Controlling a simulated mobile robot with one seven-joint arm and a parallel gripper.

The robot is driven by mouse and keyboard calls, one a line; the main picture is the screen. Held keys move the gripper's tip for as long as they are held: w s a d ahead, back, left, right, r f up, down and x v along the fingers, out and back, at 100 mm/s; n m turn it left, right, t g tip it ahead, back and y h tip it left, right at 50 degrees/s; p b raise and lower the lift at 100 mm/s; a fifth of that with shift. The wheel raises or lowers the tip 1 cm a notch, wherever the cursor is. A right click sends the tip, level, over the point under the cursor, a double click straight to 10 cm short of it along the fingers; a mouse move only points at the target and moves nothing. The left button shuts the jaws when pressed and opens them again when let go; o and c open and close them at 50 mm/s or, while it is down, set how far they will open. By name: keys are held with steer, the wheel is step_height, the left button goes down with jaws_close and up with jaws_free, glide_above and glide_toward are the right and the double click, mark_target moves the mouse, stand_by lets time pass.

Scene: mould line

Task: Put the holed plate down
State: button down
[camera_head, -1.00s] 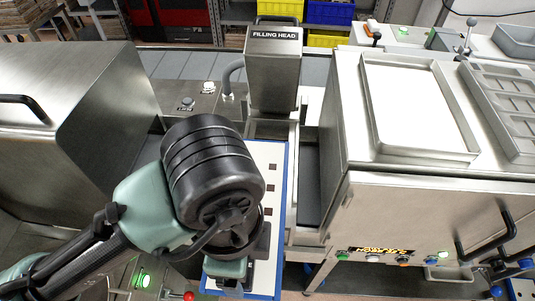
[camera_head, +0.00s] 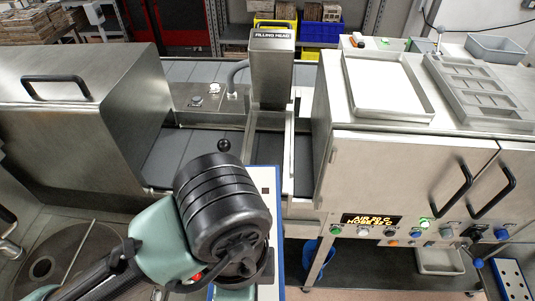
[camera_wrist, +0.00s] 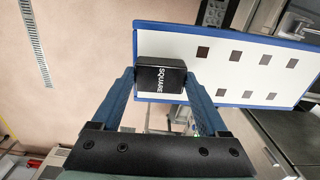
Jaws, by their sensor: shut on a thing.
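The holed plate (camera_wrist: 225,50) is a white panel with a blue rim and several small square holes. A black block marked SQUARE (camera_wrist: 161,78) is at its near end. My gripper (camera_wrist: 160,84) is shut on this block, a blue finger on each side. In the head view the plate (camera_head: 265,182) shows only partly, its far end pointing toward the filling head (camera_head: 273,65). My arm and wrist hide its near part and my fingers there. The plate is held in the air; the wrist view shows floor beyond it.
A steel cabinet (camera_head: 410,165) with black handles stands at right, with trays (camera_head: 350,100) on top. A steel hood (camera_head: 75,125) and a round basin (camera_head: 50,265) are at left. Another blue-edged plate with round holes (camera_head: 512,278) is at lower right. A dark lower shelf (camera_head: 385,265) is under the cabinet.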

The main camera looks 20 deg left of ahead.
steer(key=w+f+n, duration=0.1)
steer(key=f, duration=0.1)
steer(key=w+d+f+n, duration=0.2)
steer(key=f, duration=0.1)
steer(key=shift+w+d+f+n, duration=0.15)
steer(key=shift+w+f+n, duration=0.15)
steer(key=shift+w, duration=0.1)
steer(key=w+d+f+n, duration=0.3)
steer(key=f+n, duration=0.2)
steer(key=f, duration=0.1)
steer(key=w+d+f+n, duration=0.4)
steer(key=f, duration=0.3)
steer(key=shift+w+f+n, duration=0.15)
steer(key=shift+f+n, duration=0.05)
steer(key=shift+n, duration=0.2)
